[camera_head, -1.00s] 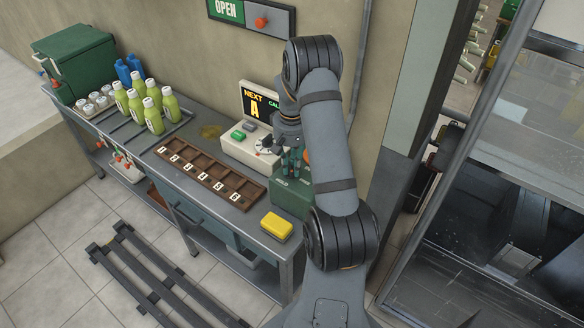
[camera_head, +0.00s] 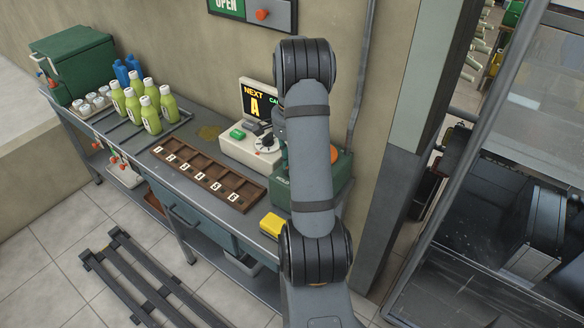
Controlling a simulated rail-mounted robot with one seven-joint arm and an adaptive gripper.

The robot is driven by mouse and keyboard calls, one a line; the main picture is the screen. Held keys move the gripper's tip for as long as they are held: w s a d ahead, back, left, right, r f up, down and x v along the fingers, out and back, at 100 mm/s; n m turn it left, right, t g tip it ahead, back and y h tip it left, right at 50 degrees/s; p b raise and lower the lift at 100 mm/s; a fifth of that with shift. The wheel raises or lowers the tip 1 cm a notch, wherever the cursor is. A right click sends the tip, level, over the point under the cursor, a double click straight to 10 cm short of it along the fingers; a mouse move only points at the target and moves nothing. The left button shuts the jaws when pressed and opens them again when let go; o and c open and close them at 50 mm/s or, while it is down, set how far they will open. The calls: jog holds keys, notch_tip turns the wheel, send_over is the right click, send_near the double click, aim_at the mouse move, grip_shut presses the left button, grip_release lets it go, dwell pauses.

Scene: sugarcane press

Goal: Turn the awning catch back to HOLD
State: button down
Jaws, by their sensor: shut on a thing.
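My gripper (camera_head: 284,156) is low over the box's left side and mostly hidden behind my forearm. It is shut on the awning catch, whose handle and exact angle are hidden.
A cream console (camera_head: 240,150) with a dial and a "NEXT A" screen (camera_head: 257,102) stands just left. A brown slotted tray (camera_head: 215,176), yellow block (camera_head: 273,224) and green bottles (camera_head: 134,105) share the bench. The wall is close behind.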

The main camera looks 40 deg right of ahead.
jog(key=shift+m, duration=0.6)
jog(key=c, duration=1.6)
grip_release()
jog(key=shift+c, duration=0.2)
jog(key=shift+r, duration=0.1)
notch_tip(320, 180, up, 12)
jog(key=shift+f, duration=0.2)
notch_tip(320, 180, down, 12)
jog(key=shift+r, duration=0.1)
